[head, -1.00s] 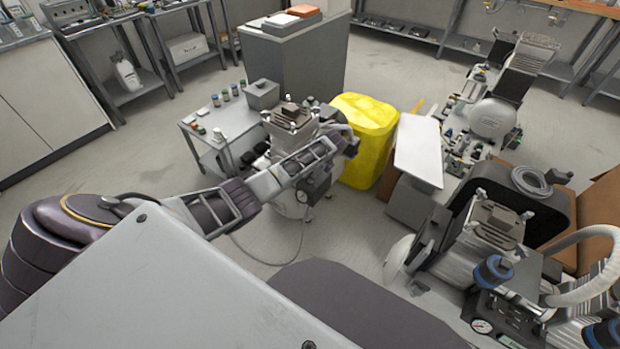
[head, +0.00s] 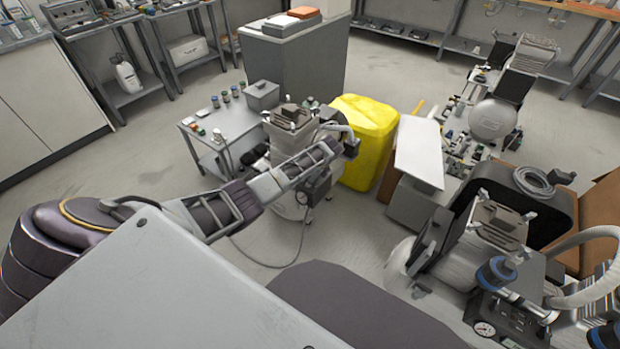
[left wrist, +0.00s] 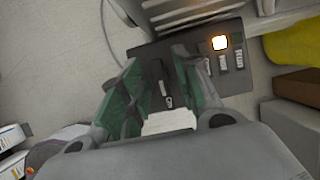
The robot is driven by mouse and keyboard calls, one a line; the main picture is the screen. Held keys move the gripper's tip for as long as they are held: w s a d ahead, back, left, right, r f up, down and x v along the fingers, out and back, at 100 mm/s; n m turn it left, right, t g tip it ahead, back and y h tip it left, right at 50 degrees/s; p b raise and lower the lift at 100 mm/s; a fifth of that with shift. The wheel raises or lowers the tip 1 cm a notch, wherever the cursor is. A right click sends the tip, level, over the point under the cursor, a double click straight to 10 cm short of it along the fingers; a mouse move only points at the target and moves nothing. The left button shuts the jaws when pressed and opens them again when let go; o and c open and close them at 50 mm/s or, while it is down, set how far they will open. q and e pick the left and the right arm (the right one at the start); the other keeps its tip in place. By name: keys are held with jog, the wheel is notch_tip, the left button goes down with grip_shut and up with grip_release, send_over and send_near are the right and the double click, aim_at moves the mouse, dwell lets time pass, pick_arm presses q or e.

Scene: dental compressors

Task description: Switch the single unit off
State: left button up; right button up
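The single unit (head: 284,148) is a grey compressor with a finned head, standing on the floor beyond my left arm in the head view. Its dark control panel (left wrist: 232,78) fills the upper middle of the left wrist view. A switch (left wrist: 219,43) on it glows orange-white, with two small pale controls below it. My left gripper (left wrist: 158,66) is over the panel, its green-lined fingers apart with a dark lever-like part showing between them. The lit switch is right of the fingers and apart from them. In the head view my arm and the unit largely hide this gripper. My right gripper is not seen.
A yellow container (head: 364,135) stands right of the unit. A small grey table (head: 222,125) with jars is at its left. Another, larger compressor (head: 490,235) with a gauge and white hose is at the right. Clear floor (head: 345,225) lies between the units.

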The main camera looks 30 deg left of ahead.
pick_arm(q)
grip_shut()
